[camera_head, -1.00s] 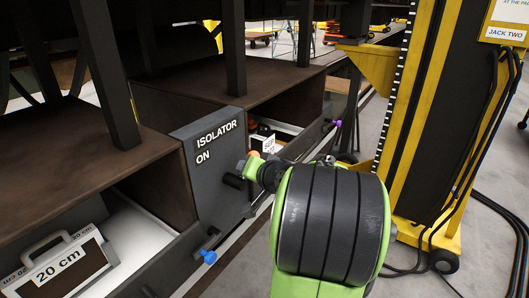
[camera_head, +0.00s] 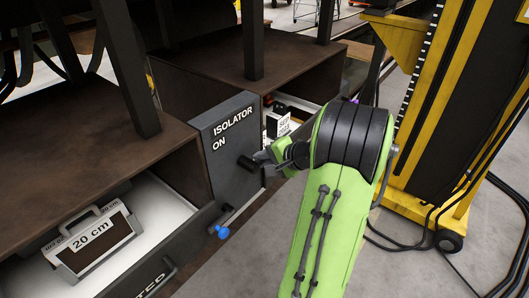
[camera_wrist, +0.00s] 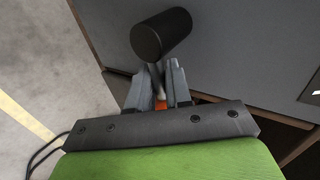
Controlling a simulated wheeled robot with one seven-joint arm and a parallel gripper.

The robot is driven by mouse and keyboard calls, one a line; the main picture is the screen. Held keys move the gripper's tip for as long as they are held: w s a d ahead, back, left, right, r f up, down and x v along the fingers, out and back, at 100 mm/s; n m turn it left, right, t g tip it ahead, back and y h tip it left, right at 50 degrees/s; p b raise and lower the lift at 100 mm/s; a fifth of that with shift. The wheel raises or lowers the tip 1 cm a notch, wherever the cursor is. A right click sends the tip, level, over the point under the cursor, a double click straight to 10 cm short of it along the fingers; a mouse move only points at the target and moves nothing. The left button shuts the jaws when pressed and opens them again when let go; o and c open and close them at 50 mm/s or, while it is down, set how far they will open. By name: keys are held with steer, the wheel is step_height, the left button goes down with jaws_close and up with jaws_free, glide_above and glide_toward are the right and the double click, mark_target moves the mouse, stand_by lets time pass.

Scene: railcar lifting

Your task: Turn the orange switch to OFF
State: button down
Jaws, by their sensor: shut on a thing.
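The grey isolator panel (camera_head: 225,128) reads "ISOLATOR ON" in the head view. A black cylindrical knob (camera_head: 247,163) sticks out from it; it fills the top of the wrist view (camera_wrist: 160,35). My gripper (camera_head: 264,157) is at the panel's right side, beside the knob. In the wrist view my gripper (camera_wrist: 157,76) is shut on a slim grey shaft, with a small orange part (camera_wrist: 161,104) between the fingers, which I take for the orange switch. Most of the switch is hidden by the fingers and my wrist.
An open drawer at left holds a 20 cm block (camera_head: 92,244). A blue-tipped handle (camera_head: 222,231) sticks out below the panel. A second open compartment with a labelled block (camera_head: 278,124) lies behind my gripper. The yellow jack (camera_head: 400,155) and cables stand at right.

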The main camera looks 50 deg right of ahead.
steer(key=shift+f, duration=0.2)
stand_by(0.4)
steer(key=c, duration=1.2)
jaws_free()
steer(key=shift+r, duration=0.15)
steer(key=v, duration=1.5)
steer(key=shift+s+d+r, duration=0.1)
steer(key=shift+s+d, duration=0.1)
steer(key=shift+s, duration=0.15)
